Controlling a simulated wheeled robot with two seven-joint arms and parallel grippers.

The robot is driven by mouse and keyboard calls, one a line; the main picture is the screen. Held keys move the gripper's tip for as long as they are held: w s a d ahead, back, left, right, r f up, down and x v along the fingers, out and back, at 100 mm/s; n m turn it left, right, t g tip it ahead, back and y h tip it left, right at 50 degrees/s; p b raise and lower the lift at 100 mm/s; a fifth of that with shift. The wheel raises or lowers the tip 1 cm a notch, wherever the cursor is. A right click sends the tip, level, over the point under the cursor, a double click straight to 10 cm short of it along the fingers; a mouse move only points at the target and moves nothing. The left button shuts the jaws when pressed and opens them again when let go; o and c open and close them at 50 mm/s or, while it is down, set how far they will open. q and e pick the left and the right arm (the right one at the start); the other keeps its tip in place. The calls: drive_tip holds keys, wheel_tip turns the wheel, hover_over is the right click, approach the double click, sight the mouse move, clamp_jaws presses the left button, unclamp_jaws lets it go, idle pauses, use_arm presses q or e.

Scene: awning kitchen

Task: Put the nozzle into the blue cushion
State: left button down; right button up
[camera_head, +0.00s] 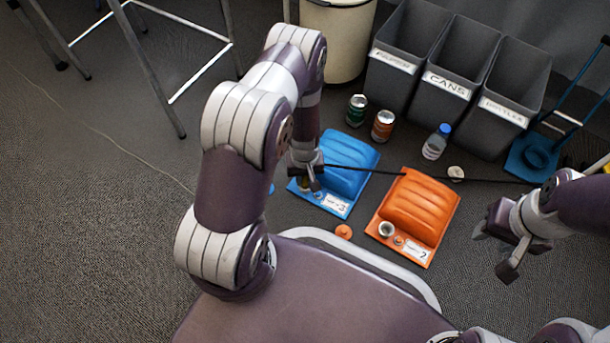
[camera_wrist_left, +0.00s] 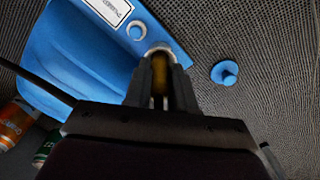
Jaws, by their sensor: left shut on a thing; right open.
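The blue cushion (camera_head: 349,160) lies on the floor beyond my base, with a white label at its near edge; it fills the upper left of the left wrist view (camera_wrist_left: 70,60). A small round valve (camera_wrist_left: 137,31) shows beside its label. My left gripper (camera_head: 310,185) is at the cushion's near left corner, shut on the brass-coloured nozzle (camera_wrist_left: 160,82). The gripper tips reach a pale ring (camera_wrist_left: 159,48) at the cushion's edge. Whether the nozzle is inside that ring is hidden by the fingers. My right gripper (camera_head: 494,250) is open and empty at the right.
A black hose (camera_head: 400,173) runs from the left gripper rightward over the orange cushion (camera_head: 418,205). A blue cap (camera_wrist_left: 225,73) and an orange cap (camera_head: 343,231) lie on the floor. Cans (camera_head: 383,125), a bottle (camera_head: 437,141) and grey bins (camera_head: 455,75) stand behind.

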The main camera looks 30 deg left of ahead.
use_arm(q)
drive_tip(key=shift+f, duration=0.2)
drive_tip(key=shift+c, duration=1.9)
unclamp_jaws()
drive_tip(key=shift+r, duration=0.1)
wheel_tip(320, 180, up, 8)
drive_tip(key=p, duration=0.8)
